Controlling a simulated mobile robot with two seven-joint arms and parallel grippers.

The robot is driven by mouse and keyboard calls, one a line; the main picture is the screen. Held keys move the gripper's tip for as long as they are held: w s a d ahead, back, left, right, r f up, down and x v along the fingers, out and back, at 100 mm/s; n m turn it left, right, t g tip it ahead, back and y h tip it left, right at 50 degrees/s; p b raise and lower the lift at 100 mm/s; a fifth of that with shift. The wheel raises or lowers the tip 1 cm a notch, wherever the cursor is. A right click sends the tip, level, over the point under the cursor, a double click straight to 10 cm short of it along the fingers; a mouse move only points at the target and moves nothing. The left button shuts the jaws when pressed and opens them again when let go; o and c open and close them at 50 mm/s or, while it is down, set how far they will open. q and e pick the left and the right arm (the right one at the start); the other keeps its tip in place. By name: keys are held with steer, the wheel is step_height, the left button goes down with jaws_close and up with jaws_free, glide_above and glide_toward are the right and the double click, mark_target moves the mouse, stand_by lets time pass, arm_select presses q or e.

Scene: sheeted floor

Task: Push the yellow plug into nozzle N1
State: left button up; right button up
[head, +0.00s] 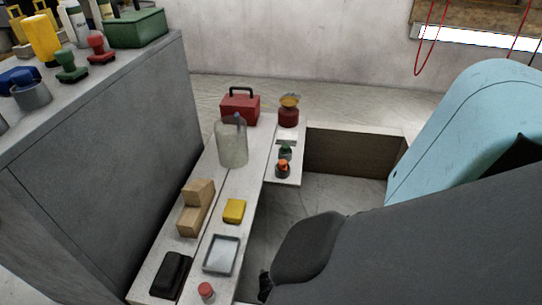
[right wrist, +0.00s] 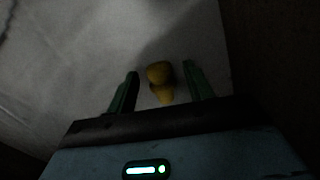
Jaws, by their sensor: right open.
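In the dark right wrist view, a yellow plug-like piece (right wrist: 159,84), rounded at one end and narrower at the other, shows against a pale surface. My right gripper (right wrist: 161,71) is open, with one dark green finger on each side of the piece. Gaps show between the piece and both fingers; I cannot tell how far beyond the fingertips it is. In the head view my right arm fills the lower right and its fingers are not clearly seen. My left gripper is not in view. I cannot make out any nozzle marked N1.
A grey cabinet (head: 100,165) at left bears red (head: 98,48) and green (head: 71,66) knobbed pieces and a green box (head: 135,29). White boards (head: 240,182) hold a clear jug (head: 232,145), red toolbox (head: 240,106), yellow block (head: 234,211), wooden blocks (head: 193,212) and tray (head: 221,255).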

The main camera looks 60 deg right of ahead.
steer(key=c, duration=0.9)
steer(key=shift+c, duration=0.8)
jaws_close()
